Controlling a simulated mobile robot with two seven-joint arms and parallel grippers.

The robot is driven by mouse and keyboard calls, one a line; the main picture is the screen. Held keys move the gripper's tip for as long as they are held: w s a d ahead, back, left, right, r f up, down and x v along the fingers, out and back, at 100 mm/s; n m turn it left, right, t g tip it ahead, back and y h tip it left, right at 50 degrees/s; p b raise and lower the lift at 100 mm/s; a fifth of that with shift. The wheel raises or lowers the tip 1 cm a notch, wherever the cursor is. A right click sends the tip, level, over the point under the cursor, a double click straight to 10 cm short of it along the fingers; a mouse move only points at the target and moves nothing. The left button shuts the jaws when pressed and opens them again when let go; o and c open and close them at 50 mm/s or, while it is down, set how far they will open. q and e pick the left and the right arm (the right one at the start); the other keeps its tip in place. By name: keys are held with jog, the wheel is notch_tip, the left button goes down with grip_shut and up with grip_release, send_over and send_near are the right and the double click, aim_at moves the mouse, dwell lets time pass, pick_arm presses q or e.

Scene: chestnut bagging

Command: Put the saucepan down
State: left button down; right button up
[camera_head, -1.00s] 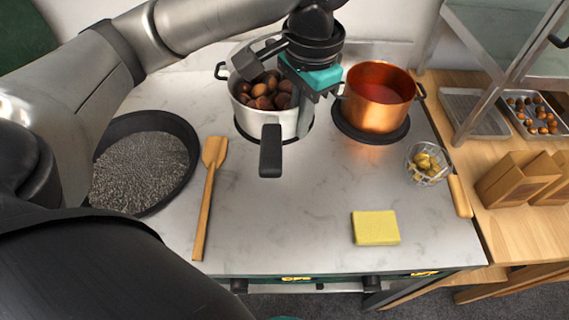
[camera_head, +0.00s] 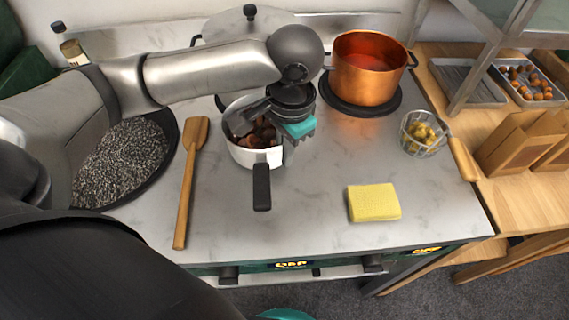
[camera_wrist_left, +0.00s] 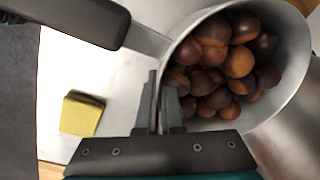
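The saucepan (camera_head: 240,156) is white-silver with a black handle (camera_head: 262,188) pointing to the front, and it holds brown chestnuts (camera_head: 262,134). It is at the front of the left hob area; I cannot tell whether its base touches the counter. My left gripper (camera_head: 288,152) is at the right side of its rim. In the left wrist view the fingers (camera_wrist_left: 160,98) are close together on the pan wall (camera_wrist_left: 266,120), beside the handle (camera_wrist_left: 75,18), with the chestnuts (camera_wrist_left: 222,66) inside. The arm hides part of the pan. My right gripper is not in view.
A copper pot (camera_head: 368,85) stands on the right hob. A wooden spatula (camera_head: 187,190) and a dark round pan (camera_head: 168,130) lie left. A yellow sponge (camera_head: 373,203) and a wire basket (camera_head: 424,134) are right. The counter (camera_head: 310,220) in front is clear.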

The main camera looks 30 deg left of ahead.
aim_at(284, 173)
pick_arm(q)
notch_tip(284, 173, down, 3)
jog(key=shift+f+b, duration=0.1)
jog(key=shift+b, duration=0.35)
jog(key=shift+f, duration=0.2)
jog(key=shift+r, duration=0.1)
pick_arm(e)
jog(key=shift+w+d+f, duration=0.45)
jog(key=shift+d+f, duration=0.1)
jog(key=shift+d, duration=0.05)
pick_arm(q)
jog(key=c, duration=1.1)
grip_release()
jog(key=shift+f, duration=0.2)
jog(key=shift+o, duration=0.2)
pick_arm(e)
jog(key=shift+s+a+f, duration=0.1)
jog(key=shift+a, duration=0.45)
